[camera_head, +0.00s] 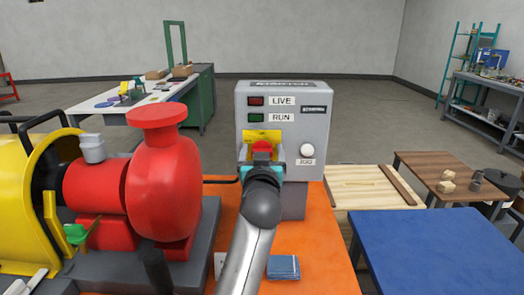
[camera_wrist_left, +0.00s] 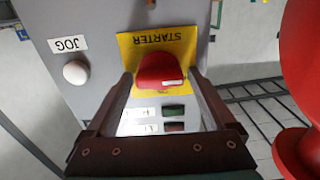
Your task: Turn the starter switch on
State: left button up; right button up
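The grey starter box (camera_head: 317,125) stands at the middle in the head view. Its front has LIVE and RUN lamps, both looking dark, and a white JOG button (camera_head: 307,150). The red starter switch (camera_head: 262,146) sits on a yellow plate (camera_head: 262,135). In the wrist view the red switch (camera_wrist_left: 160,70) shows below the upside-down word STARTER. My left gripper (camera_head: 262,160) is right in front of the switch. Its two fingers are apart, one on each side of the switch, with a small gap visible at each side. My right gripper is not in view.
A red pump (camera_head: 165,185) with a yellow guard (camera_head: 35,200) stands close on the left. A blue tabletop (camera_head: 430,245) and a wooden pallet (camera_head: 370,187) are on the right. A blue pad (camera_head: 283,267) lies on the orange surface (camera_head: 320,245) below the box.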

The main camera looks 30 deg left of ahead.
pick_arm(q)
jog(key=c, duration=1.2)
jog(key=m+p, duration=0.3)
jog(key=shift+w+d+r, duration=0.1)
jog(key=shift+r, duration=0.1)
jog(key=m+p, duration=0.3)
jog(key=m, duration=0.1)
jog(key=shift+d+f+m, duration=0.1)
jog(key=shift+m, duration=0.2)
jog(key=m+p, duration=0.3)
jog(key=m, duration=0.2)
jog(key=shift+w+f, duration=0.1)
jog(key=m+p, duration=0.1)
jog(key=m, duration=0.1)
jog(key=m+p, duration=0.1)
jog(key=m, duration=0.2)
jog(key=shift+d+f, duration=0.1)
jog(key=shift+f, duration=0.1)
jog(key=shift+m, duration=0.3)
